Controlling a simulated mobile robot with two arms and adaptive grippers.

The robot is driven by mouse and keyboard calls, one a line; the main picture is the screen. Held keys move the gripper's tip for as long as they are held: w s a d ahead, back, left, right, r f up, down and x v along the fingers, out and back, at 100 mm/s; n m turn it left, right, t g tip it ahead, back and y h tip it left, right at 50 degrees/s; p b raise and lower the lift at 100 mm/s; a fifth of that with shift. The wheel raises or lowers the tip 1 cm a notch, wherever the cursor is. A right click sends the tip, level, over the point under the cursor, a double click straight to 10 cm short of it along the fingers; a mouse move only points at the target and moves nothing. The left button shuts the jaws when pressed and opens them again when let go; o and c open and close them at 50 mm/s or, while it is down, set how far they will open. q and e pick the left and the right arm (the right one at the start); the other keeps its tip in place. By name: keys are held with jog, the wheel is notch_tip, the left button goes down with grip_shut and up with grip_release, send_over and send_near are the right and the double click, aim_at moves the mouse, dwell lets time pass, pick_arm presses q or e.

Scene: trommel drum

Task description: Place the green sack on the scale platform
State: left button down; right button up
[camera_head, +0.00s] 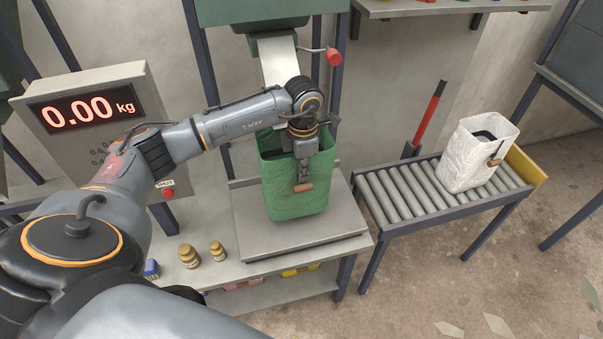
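The green sack (278,196) is upright and open at the top, over the grey scale platform (262,241) in the middle of the view. I cannot tell whether its base touches the plate. My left gripper (304,183) points down at the sack's front, with its fingers close together on the brown wooden handle; it appears shut on it. The wrist hides part of the sack's mouth. The scale display (85,107) reads 0.00 kg in red. My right gripper is not in view.
A chute (277,60) with a red-knobbed lever (333,56) hangs above the sack. To the right, a white sack (477,158) stands on a roller conveyor (400,197) with a yellow end stop (524,167). Brass weights (189,256) stand left of the platform.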

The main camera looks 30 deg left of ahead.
pick_arm(q)
jog(key=shift+w+a, duration=0.25)
jog(key=shift+f, duration=0.15)
jog(key=shift+f+p, duration=0.55)
jog(key=shift+f, duration=1.25)
jog(key=c, duration=1.5)
grip_release()
